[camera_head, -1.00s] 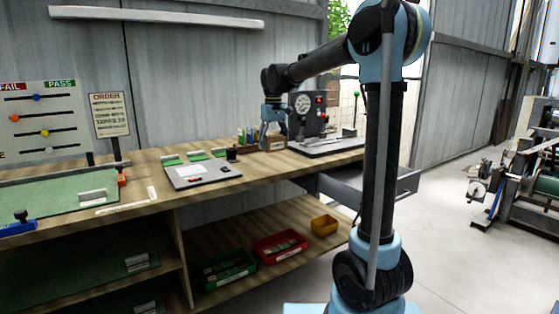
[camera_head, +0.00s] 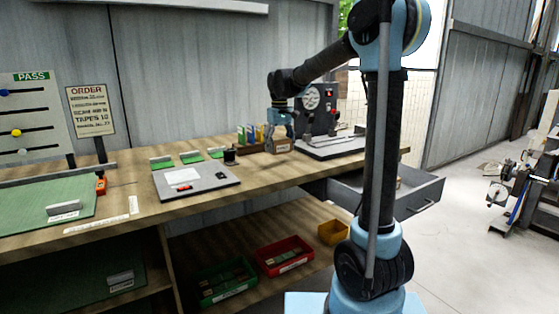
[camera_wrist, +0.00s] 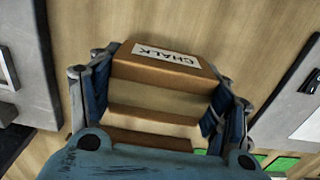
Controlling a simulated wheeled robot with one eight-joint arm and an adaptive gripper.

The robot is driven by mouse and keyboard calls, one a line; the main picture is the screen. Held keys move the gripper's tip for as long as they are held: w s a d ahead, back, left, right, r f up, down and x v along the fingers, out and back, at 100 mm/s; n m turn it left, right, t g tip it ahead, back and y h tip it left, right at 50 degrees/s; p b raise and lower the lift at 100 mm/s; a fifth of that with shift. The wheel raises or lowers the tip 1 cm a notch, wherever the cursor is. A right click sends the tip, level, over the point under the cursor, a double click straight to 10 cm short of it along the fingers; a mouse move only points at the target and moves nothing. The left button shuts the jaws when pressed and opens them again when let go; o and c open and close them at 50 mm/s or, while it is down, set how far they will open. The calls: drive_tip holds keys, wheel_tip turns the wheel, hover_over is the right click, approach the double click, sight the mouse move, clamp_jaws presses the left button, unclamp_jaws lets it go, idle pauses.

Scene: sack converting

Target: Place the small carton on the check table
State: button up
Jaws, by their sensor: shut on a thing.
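The small carton (camera_wrist: 165,70) is a brown box with a white label reading CHALK. In the wrist view it sits between the two fingers of my gripper (camera_wrist: 162,92), which are shut on its sides. In the head view my gripper (camera_head: 279,132) points down over the carton (camera_head: 280,147), at the back of the wooden bench (camera_head: 265,178). I cannot tell whether the carton touches the bench top or hangs just above it. No label in view names the check table.
A gauge machine (camera_head: 318,105) stands right of the carton. Small upright packets (camera_head: 248,135) stand to its left. A grey board (camera_head: 195,180) and a green mat (camera_head: 40,215) lie further left. An open drawer (camera_head: 410,197) juts out at the bench's right. Bins (camera_head: 284,257) sit below.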

sight(280, 139)
drive_tip(key=shift+s+f, duration=0.1)
drive_tip(key=shift+f, duration=2.4)
drive_tip(key=o, duration=1.1)
drive_tip(key=shift+c, duration=0.2)
wheel_tip(280, 139, up, 12)
drive_tip(key=shift+r, duration=0.1)
